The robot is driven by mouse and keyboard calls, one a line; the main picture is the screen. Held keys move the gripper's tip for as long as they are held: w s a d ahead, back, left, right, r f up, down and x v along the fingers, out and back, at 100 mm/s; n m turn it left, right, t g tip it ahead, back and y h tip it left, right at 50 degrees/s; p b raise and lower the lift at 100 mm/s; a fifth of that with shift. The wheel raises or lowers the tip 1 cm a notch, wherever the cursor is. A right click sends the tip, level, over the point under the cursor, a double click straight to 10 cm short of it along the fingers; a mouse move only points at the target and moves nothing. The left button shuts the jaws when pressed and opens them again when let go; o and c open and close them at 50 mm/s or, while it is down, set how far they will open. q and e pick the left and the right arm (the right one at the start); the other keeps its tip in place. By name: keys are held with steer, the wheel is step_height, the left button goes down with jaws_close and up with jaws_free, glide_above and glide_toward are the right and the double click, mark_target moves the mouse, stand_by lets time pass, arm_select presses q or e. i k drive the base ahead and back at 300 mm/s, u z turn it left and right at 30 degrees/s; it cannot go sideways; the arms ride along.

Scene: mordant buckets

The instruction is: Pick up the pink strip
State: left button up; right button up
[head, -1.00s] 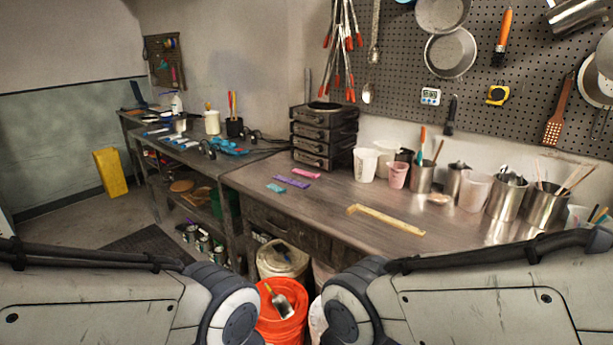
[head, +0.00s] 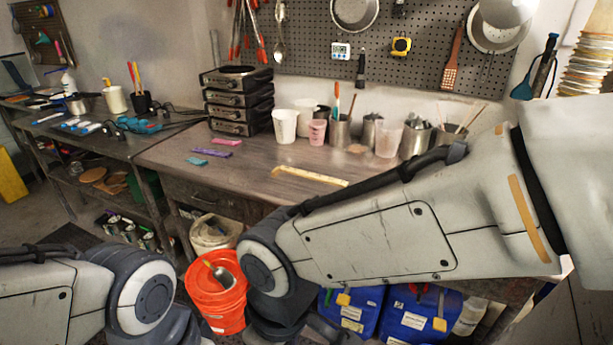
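Links of both my arms show low in the view, in front of the bench. Neither of my grippers is in view.
A yellow wooden stick (head: 311,176) lies on the bench (head: 260,188) right of the strips. Cups (head: 284,127) and metal pots stand along the back. An orange bucket (head: 216,290) stands below on the floor.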

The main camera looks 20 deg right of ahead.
mark_target(229, 143)
steer(key=u, duration=0.5)
steer(key=k, duration=0.6)
steer(key=u, duration=0.95)
steer(key=i, duration=3.5)
steer(key=z, duration=0.5)
steer(key=i, duration=1.3)
steer(key=z, duration=1.45)
steer(key=i, duration=1.05)
steer(key=z, duration=1.1)
steer(key=i, duration=0.25)
steer(key=z, duration=0.1)
